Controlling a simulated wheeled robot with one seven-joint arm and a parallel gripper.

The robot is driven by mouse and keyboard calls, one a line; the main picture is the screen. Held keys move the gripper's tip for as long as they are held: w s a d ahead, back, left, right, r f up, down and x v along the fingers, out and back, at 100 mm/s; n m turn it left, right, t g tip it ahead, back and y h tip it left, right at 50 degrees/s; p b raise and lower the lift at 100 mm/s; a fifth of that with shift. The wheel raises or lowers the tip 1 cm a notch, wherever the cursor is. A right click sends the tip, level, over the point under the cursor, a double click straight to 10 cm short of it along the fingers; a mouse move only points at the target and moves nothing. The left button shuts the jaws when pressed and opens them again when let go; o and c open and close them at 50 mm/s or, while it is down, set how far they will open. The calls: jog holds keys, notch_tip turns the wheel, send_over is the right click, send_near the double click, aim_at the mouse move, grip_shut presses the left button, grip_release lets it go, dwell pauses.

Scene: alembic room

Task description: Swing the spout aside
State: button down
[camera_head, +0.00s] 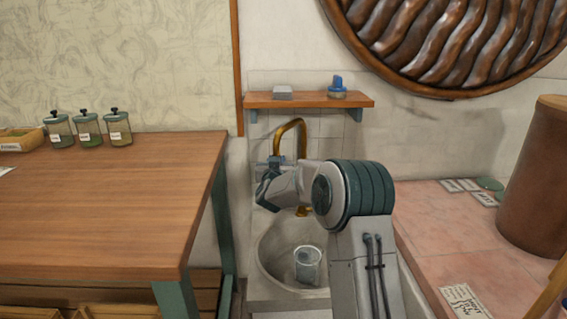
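The brass gooseneck spout (291,123) arches above the stone sink (267,252) in the head view. Its left end drops behind my gripper, and its lower right part is partly hidden by my arm. My gripper (263,190) is at the left side of the spout, with its fingers pointing left. The fingers are small and dark, so I cannot tell whether they are open, shut or touching the spout. A brass piece (304,211) shows below my wrist.
A clear cup (307,264) stands in the sink. A wooden shelf (308,101) holds a grey block (282,93) and a blue-topped jar (337,88) above. A wooden table (110,200) is at left, a pink tiled counter (455,240) with a brown cylinder (533,180) at right.

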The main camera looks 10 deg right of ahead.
jog(key=shift+w+a+p, duration=0.3)
jog(key=shift+w+a, duration=0.65)
jog(key=shift+a, duration=0.2)
jog(key=c, duration=1.1)
grip_release()
jog(key=shift+s+d, duration=0.1)
jog(key=p+v, duration=0.1)
jog(key=v, duration=1.2)
jog(key=shift+s, duration=0.35)
